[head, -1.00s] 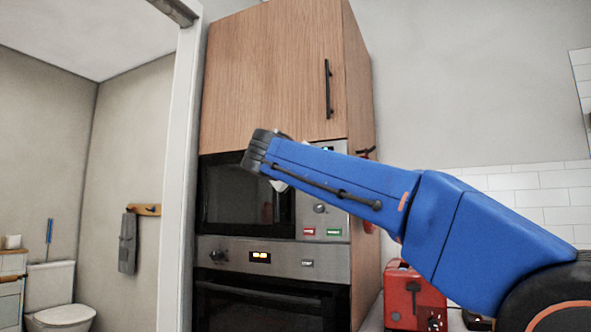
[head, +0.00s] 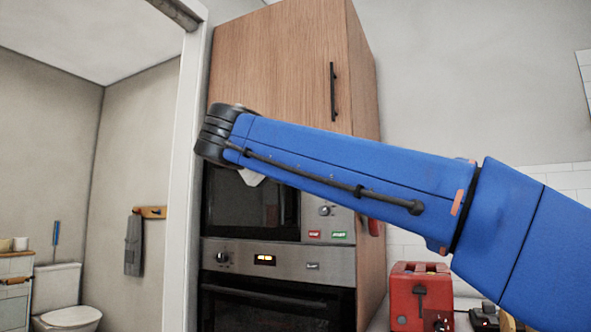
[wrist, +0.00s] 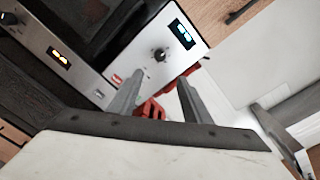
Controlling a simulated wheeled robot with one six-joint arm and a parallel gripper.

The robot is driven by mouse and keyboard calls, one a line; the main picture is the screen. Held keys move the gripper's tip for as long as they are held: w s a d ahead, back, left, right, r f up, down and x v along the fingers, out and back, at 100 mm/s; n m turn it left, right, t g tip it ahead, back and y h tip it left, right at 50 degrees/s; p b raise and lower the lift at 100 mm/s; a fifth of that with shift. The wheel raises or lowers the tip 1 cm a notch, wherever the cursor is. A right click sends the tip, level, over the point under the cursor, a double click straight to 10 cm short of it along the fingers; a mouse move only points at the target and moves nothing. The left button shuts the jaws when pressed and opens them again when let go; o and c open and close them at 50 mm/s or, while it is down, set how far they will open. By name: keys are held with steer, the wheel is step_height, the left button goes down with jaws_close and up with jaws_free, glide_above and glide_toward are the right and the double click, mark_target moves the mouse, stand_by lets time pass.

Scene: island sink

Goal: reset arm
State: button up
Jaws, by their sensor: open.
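My gripper (wrist: 158,98) shows in the wrist view with its two grey fingers apart and nothing between them. Behind the fingers are the microwave panel and a red object. In the head view my blue arm reaches from the lower right to the upper left, in front of the microwave and the wooden cabinet. The gripper itself is mostly hidden behind the arm's dark end joint there; only a small pale part shows below it.
A wooden cabinet (head: 275,70) stands above the microwave (head: 235,205) and the oven (head: 275,300). A red toaster (head: 418,295) stands on the counter at the lower right. A doorway at left opens on a toilet (head: 62,295) and a hanging towel (head: 133,245).

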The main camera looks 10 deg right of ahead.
steer(key=shift+s+a, duration=0.15)
steer(key=shift+f, duration=0.1)
stand_by(0.4)
steer(key=s+d+f+m+g+y, duration=0.1)
steer(key=s+d+f+m+g, duration=0.3)
steer(key=f, duration=0.6)
steer(key=s+d+f+m+y, duration=0.1)
steer(key=d+f+m+y, duration=0.1)
steer(key=d+f+m, duration=0.6)
steer(key=s+d+f+m+g+y, duration=0.1)
steer(key=s+d+f+m+g, duration=0.2)
steer(key=f, duration=0.8)
steer(key=s+f+m+y, duration=0.2)
steer(key=s+f+m, duration=0.5)
steer(key=f, duration=0.3)
steer(key=s+d+f+m+g+y, duration=0.1)
steer(key=s+f+m+y, duration=0.1)
steer(key=s+f+m, duration=0.5)
steer(key=s+d+f+m+g+y, duration=0.1)
steer(key=s+f+m, duration=0.6)
steer(key=f, duration=0.8)
steer(key=shift+f+m+y, duration=0.2)
steer(key=shift+m+y, duration=0.2)
steer(key=shift+y, duration=0.1)
